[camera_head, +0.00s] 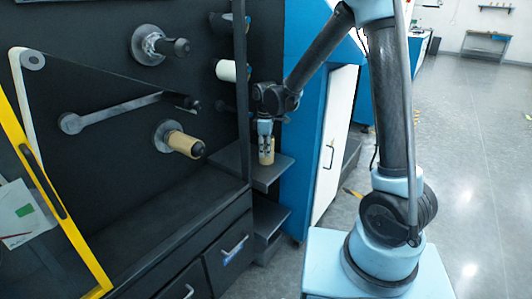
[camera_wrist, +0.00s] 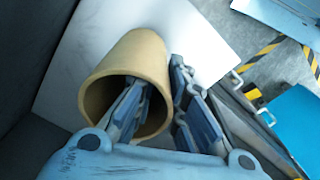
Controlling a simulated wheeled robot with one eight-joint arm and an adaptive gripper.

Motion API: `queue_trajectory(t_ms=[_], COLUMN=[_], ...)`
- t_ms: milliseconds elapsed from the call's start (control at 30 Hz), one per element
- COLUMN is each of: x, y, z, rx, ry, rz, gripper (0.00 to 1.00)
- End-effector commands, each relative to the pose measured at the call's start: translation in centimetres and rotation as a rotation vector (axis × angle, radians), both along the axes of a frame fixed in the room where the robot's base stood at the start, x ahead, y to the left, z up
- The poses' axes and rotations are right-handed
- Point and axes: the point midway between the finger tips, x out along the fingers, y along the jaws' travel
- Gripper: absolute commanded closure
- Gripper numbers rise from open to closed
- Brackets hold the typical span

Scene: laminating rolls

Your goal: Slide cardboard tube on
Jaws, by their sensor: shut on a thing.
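A tan cardboard tube (camera_head: 267,157) stands upright at the small grey shelf right of the machine panel. I cannot tell whether its base touches the shelf. It also shows in the wrist view (camera_wrist: 142,58), open end towards the camera. My gripper (camera_head: 265,138) points down at it; in the wrist view (camera_wrist: 160,108) one finger is inside the tube and the other outside, shut on its wall. Another tan tube (camera_head: 182,141) sits around the lower spindle of the dark panel. The upper spindle (camera_head: 177,47) is bare.
The grey shelf (camera_head: 283,164) is beside a blue and white cabinet (camera_head: 318,130). A yellow-framed door (camera_head: 40,190) stands open at left. A white roll (camera_head: 228,70) hangs above the shelf, near my arm. Dark drawers (camera_head: 228,250) are below the panel.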

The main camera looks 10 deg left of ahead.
Motion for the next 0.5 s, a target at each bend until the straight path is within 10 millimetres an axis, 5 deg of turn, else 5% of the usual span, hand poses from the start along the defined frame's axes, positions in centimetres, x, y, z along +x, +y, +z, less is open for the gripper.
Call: queue_trajectory(t_ms=[500], x=[-0.02], y=[0.01], z=[-1.00], rx=[0.000], ry=[0.000], rz=[0.000], gripper=[1.00])
